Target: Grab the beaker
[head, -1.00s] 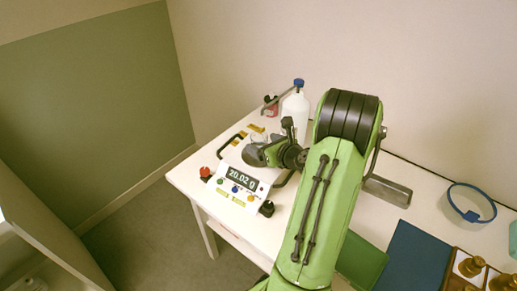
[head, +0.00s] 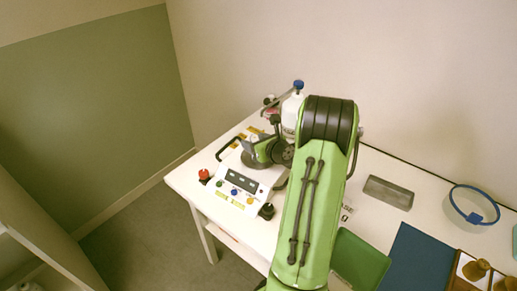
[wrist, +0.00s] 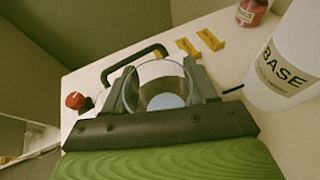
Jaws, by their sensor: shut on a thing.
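The beaker (wrist: 166,86) is a clear glass cup, seen from above in the wrist view between the two dark fingers. My gripper (wrist: 160,70) is shut on it, one finger on each side. The beaker is not clearly seen there, hidden by the gripper and arm. I cannot tell whether its base touches the scale. The scale's display (head: 241,180) looks dark, with no readable number.
A white bottle marked BASE (wrist: 284,78) stands close to the gripper's right, with a small red bottle (wrist: 251,12) beyond. A black handle (wrist: 135,63) and red knob (wrist: 75,100) are to the left.

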